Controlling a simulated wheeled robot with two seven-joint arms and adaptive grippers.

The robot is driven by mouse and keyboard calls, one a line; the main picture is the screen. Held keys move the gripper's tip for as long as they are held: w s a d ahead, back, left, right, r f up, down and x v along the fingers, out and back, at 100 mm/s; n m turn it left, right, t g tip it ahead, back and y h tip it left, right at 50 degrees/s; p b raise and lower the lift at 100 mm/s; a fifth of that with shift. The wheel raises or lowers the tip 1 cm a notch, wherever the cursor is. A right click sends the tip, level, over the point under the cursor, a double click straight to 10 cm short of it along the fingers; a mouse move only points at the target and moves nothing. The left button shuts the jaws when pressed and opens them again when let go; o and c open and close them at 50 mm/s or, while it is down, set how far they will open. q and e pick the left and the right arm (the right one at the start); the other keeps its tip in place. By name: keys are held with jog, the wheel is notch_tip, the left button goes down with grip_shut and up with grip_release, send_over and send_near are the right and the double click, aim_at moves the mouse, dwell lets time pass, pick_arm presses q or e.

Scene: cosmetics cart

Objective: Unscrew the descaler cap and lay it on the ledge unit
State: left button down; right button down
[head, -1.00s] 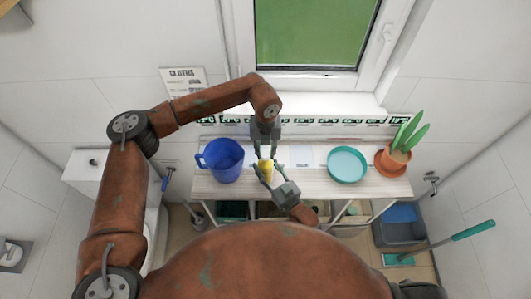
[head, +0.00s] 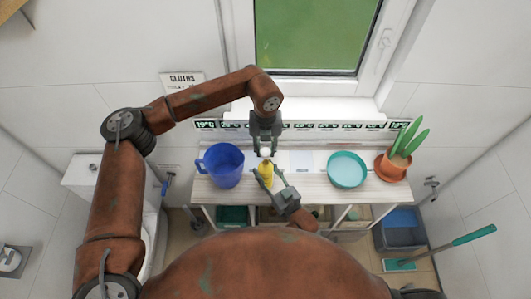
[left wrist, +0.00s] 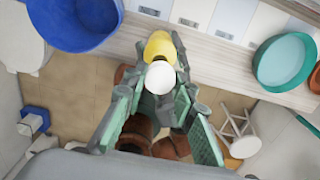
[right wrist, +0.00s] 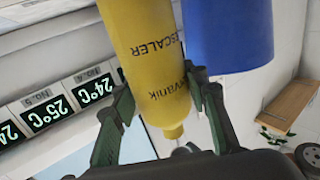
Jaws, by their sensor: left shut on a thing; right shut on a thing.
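The yellow descaler bottle (head: 265,172) is held over the front of the ledge unit (head: 310,188). It also shows in the left wrist view (left wrist: 159,45). In the right wrist view its label (right wrist: 160,48) is readable and no white cap shows at its narrow end. My right gripper (head: 272,178) is shut around the bottle. The white cap (head: 265,151) sits between the fingers of my left gripper (head: 265,149), which is shut on it. In the left wrist view the cap (left wrist: 160,77) overlaps the bottle, so any gap is hidden.
A blue jug (head: 224,166) stands close left of the bottle. A teal bowl (head: 347,170) and a potted plant (head: 392,163) stand to the right. Pale cards (head: 301,160) lie on the ledge between bottle and bowl. Temperature labels (head: 325,126) line the back.

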jog(key=c, duration=1.1)
grip_release()
